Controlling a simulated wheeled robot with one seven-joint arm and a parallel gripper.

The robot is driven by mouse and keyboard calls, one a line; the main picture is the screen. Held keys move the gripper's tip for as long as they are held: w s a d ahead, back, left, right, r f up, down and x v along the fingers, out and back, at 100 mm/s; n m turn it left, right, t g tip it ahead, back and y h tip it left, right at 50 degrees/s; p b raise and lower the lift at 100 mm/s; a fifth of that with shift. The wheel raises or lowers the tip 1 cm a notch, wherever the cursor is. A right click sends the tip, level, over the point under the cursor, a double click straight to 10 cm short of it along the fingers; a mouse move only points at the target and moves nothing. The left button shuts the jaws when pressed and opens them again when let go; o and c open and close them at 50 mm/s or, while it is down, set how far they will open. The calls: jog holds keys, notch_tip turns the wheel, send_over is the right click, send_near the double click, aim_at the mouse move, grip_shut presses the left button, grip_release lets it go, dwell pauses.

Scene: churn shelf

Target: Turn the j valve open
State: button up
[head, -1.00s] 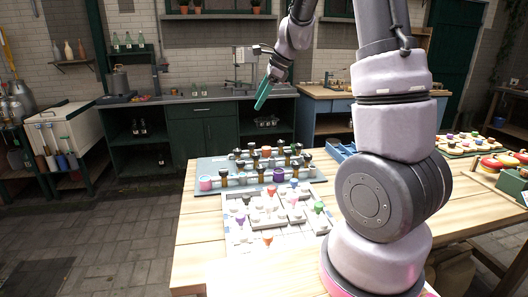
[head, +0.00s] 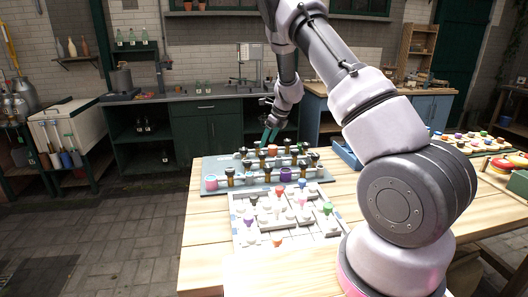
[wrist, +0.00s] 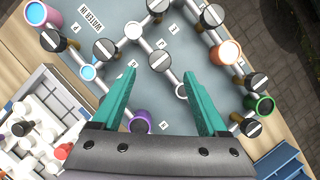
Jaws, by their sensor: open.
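The valve board (head: 211,185) is a grey-blue panel on the wooden table, carrying pale pipes and several valves with round black handles, each with a white stripe. My gripper (head: 268,141) has teal fingers and points down over the board's far side in the head view. In the wrist view the gripper (wrist: 158,74) is open and empty, with one valve handle (wrist: 160,57) showing between the fingertips. I cannot tell the height above it.
Coloured cups stand among the pipes: purple (wrist: 142,121), green (wrist: 264,106), orange (wrist: 229,52) and a pink one with blue inside (wrist: 37,14). A white tray (head: 250,238) of coloured pieces lies in front of the board. A blue bin (head: 345,153) stands beside it.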

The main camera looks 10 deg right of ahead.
aim_at(262, 153)
jog(key=x, duration=0.6)
jog(key=shift+f, duration=0.1)
grip_shut()
